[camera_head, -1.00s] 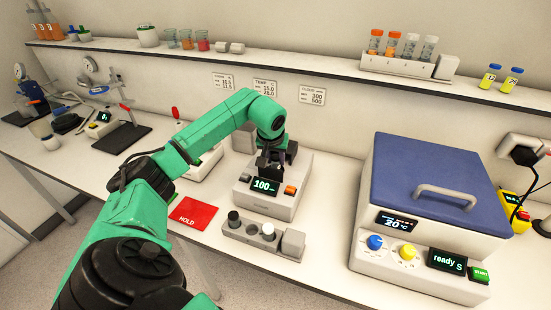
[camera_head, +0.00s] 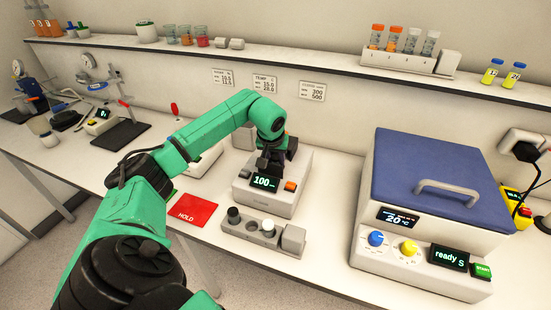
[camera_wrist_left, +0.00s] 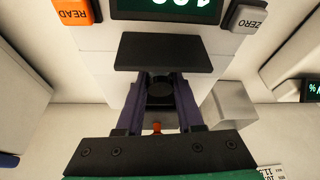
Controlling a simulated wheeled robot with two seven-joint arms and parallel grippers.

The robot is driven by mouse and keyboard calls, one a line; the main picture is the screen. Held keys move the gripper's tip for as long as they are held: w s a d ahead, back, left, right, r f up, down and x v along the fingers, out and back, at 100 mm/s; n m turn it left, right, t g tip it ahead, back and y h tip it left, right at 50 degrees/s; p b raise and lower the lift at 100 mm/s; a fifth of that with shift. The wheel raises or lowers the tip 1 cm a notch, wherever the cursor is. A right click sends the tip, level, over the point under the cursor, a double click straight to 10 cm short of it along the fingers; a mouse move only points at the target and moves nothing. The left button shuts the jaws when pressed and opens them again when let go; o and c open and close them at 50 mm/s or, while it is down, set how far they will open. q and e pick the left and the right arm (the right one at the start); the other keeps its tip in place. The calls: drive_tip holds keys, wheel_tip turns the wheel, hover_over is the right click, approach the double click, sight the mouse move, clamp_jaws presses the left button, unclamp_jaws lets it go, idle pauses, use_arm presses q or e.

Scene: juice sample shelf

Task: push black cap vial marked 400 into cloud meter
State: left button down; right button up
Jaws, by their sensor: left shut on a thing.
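The cloud meter (camera_head: 258,198) is a pale box with a display reading 100 and an orange button. In the left wrist view its orange READ button (camera_wrist_left: 73,13) and grey ZERO button (camera_wrist_left: 248,17) show, with a black flap (camera_wrist_left: 165,52) beside them. My left gripper (camera_head: 268,160) is over the back of the meter, pointing down. In the left wrist view my left gripper (camera_wrist_left: 160,92) is shut on a dark round cap (camera_wrist_left: 160,84), taken as the black cap vial. Its 400 mark is not visible, and how deep it sits is hidden. My right gripper is out of view.
A small rack (camera_head: 250,228) in front of the meter holds a black-capped vial (camera_head: 233,212) and a white-capped vial (camera_head: 267,227). A red HOLD mat (camera_head: 190,211) lies left. A blue-lidded machine (camera_head: 435,175) stands right. A shelf (camera_head: 330,68) runs behind.

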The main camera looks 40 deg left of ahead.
use_arm(q)
drive_tip(key=shift+s+d+f, duration=0.1)
drive_tip(key=shift+s+f, duration=0.05)
drive_tip(key=shift+f, duration=0.3)
drive_tip(key=c, duration=0.6)
unclamp_jaws()
drive_tip(key=shift+o, duration=0.7)
drive_tip(key=shift+d, duration=0.2)
drive_tip(key=shift+s+a+f, duration=0.1)
drive_tip(key=shift+s+a, duration=0.05)
drive_tip(key=shift+a, duration=0.05)
drive_tip(key=shift+r+b, duration=0.35)
drive_tip(key=shift+b, duration=0.05)
drive_tip(key=b+v, duration=0.1)
drive_tip(key=v, duration=1.3)
drive_tip(key=shift+r+b, duration=0.25)
drive_tip(key=shift+b, duration=0.05)
